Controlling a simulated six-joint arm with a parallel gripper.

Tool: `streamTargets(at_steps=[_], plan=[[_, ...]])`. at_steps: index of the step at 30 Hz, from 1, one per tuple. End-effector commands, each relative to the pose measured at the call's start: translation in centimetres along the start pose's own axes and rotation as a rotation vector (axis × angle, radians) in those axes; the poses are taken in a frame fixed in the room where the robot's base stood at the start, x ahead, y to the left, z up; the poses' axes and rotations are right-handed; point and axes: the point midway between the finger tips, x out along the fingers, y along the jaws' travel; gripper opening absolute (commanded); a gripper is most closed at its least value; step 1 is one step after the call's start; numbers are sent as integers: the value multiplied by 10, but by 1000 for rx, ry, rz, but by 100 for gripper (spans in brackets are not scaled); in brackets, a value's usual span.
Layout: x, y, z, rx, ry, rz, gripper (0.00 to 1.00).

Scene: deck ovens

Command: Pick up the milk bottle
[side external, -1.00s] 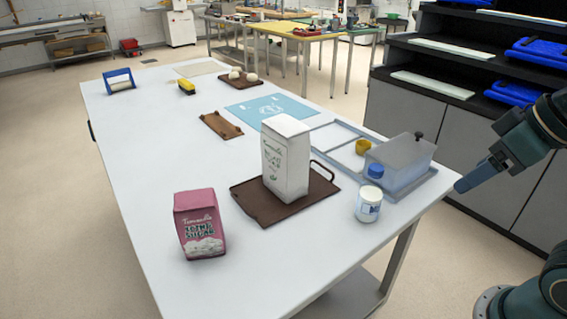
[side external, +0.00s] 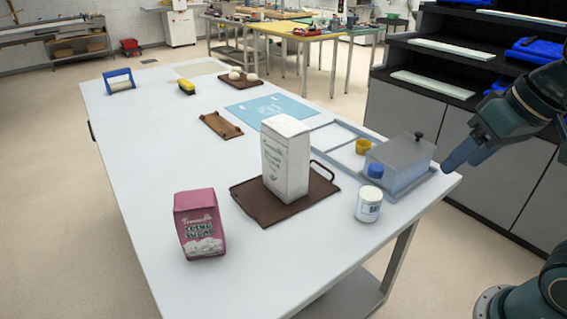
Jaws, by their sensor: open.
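The milk bottle (side external: 368,207) appears to be the small white container with a blue label near the table's right front edge. My gripper (side external: 452,160) is open and empty at the right, beyond the table's right corner. Its fingers point left and down, seen nearly edge-on. It is apart from the bottle, with the grey box between them in the picture.
A tall white carton (side external: 286,165) stands on the dark brown tray (side external: 262,213). The grey box (side external: 402,165) and a yellow cup (side external: 363,146) are close behind the bottle. A pink bag (side external: 199,225) stands at front left. The white table (side external: 150,160) is clear at left.

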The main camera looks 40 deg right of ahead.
Motion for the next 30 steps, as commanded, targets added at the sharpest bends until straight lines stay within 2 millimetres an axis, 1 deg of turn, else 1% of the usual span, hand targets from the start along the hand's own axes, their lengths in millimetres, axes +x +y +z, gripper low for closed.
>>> streamTargets(at_steps=[1,8,16,23,30], plan=[[0,-2,-8,55,-19,1,57],[4,-10,-42,345,-106,9,57],[16,-12,-83,688,-203,52,57],[33,-7,-116,976,-278,118,57],[55,4,-147,1261,-339,209,57]])
